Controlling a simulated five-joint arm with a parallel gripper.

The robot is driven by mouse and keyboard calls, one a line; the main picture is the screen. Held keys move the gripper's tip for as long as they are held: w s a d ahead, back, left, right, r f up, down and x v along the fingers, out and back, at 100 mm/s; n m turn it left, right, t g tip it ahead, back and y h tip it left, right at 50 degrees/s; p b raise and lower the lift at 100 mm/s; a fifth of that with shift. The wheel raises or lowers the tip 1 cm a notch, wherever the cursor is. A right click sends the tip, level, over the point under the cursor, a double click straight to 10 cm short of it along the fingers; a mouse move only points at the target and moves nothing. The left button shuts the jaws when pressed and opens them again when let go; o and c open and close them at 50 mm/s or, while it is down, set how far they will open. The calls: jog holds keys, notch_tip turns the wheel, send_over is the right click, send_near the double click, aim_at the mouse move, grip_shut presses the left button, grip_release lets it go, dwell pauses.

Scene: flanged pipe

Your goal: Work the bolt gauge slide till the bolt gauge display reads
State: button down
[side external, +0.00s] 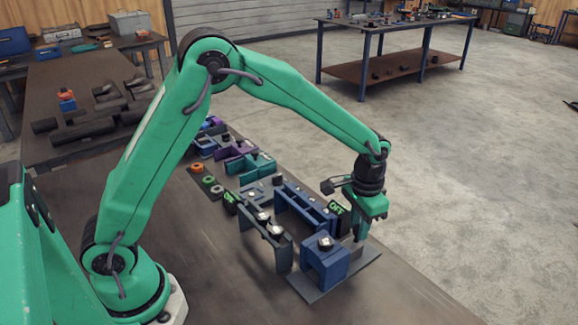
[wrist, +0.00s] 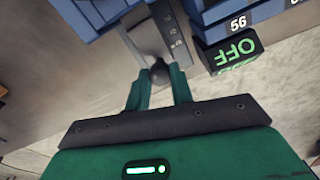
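My gripper (wrist: 160,78) points down at the right end of the bench fixtures; it also shows in the side external view (side external: 359,226). Its two green fingers stand apart, with a dark round knob (wrist: 160,71) between their tips. I see gaps on both sides of the knob. The knob sits by a grey metal strip (wrist: 172,30) with small marks, which appears to be the bolt gauge slide. A black display (wrist: 236,48) beside it reads OFF in green; it also shows in the side external view (side external: 338,210). The knob is hidden there by the gripper.
A blue block (side external: 325,262) stands on a grey plate (side external: 368,262) close to the gripper. A long blue fixture (side external: 300,208) and a dark grey one (side external: 262,232) stand to the left. A second green-lit display (side external: 230,198) is farther left. The bench front is clear.

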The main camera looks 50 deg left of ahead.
jog(key=shift+s, duration=1)
jog(key=c, duration=1.2)
grip_release()
jog(key=shift+r, duration=0.1)
notch_tip(320, 180, up, 8)
